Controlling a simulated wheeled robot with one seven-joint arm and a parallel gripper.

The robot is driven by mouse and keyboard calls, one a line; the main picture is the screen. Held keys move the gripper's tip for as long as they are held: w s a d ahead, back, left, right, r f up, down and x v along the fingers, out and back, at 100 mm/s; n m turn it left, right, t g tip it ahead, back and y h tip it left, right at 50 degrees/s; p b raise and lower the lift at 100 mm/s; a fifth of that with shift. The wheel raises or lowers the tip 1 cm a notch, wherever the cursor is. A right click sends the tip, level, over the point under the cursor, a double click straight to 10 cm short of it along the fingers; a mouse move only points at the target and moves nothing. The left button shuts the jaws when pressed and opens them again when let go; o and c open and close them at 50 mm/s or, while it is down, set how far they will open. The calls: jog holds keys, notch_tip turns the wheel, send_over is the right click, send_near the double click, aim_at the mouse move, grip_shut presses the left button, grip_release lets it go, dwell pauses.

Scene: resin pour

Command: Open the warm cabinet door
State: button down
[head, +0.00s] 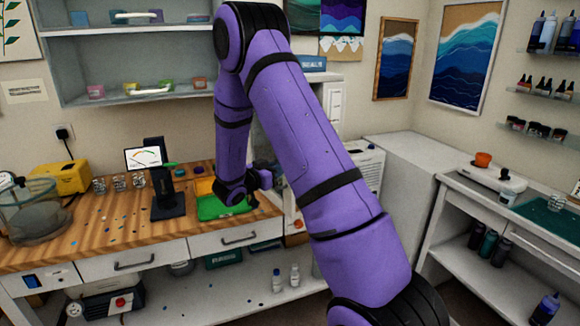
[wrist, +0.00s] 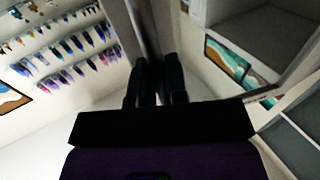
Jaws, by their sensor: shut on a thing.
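A pale cabinet (head: 334,102), which looks like the warm cabinet, stands behind my arm at the back wall. My arm hides most of its front, and I cannot tell in the head view how far its door stands open. My gripper (head: 268,178) is low in front of it, over the right end of the wooden bench. In the wrist view my gripper (wrist: 154,78) has its two dark fingers shut on an upright grey bar (wrist: 146,30), which looks like the door handle. The contact is dark there.
The wooden bench (head: 110,222) holds a small screen (head: 143,158), several cups, a yellow box (head: 60,178) and a green mat (head: 222,206). A white counter (head: 405,160) stands at the right. Wall shelves (head: 140,95) hang at the upper left.

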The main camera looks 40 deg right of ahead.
jog(key=shift+w+a, duration=0.35)
jog(key=shift+a, duration=0.4)
jog(key=shift+w+a, duration=0.3)
jog(key=shift+a, duration=0.45)
jog(key=c, duration=1.2)
grip_release()
jog(key=shift+o, duration=0.2)
jog(key=shift+a, duration=0.1)
jog(key=a, duration=1)
jog(key=shift+s+a, duration=0.2)
jog(key=shift+a, duration=0.1)
